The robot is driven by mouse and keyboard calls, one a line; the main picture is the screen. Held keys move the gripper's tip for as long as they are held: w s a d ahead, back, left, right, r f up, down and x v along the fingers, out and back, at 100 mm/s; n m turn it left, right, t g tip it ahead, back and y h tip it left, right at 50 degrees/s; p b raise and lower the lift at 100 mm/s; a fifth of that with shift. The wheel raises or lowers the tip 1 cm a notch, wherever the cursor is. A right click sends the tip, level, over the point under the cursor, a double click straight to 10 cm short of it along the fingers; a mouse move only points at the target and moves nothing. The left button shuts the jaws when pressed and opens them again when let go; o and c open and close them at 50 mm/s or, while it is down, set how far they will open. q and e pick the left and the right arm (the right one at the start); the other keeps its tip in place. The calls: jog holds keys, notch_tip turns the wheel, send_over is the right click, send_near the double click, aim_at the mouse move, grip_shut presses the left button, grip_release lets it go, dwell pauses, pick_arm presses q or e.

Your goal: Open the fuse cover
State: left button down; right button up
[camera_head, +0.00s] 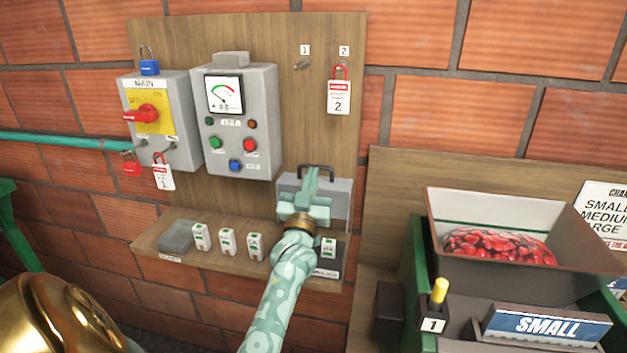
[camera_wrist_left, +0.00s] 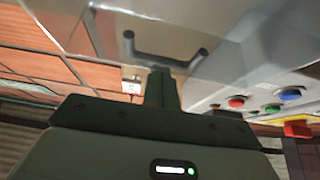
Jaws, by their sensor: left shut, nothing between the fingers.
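The fuse cover (camera_head: 342,198) is a grey box front low on the wooden panel, right of the grey meter box. It appears closed. Its dark bar handle (camera_head: 328,168) runs along the top; in the left wrist view the handle (camera_wrist_left: 165,54) shows as a dark U-shaped bar on the cover (camera_wrist_left: 225,22). My left gripper (camera_head: 312,174) is in front of the cover, its fingers shut and empty, with the tips close to the handle. In the wrist view the shut fingers (camera_wrist_left: 161,76) point at the handle's span; I cannot tell whether they touch. My right gripper is not in view.
The wooden shelf (camera_head: 170,240) below holds several white fuses (camera_head: 227,241) and a grey block (camera_head: 175,236). The main switch box (camera_head: 185,110) and meter box (camera_head: 262,120) stand left of the cover. A red-tagged lock (camera_head: 339,95) hangs above. A cherry hopper (camera_head: 440,215) is at right.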

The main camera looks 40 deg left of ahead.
pick_arm(q)
jog(key=shift+r, duration=0.15)
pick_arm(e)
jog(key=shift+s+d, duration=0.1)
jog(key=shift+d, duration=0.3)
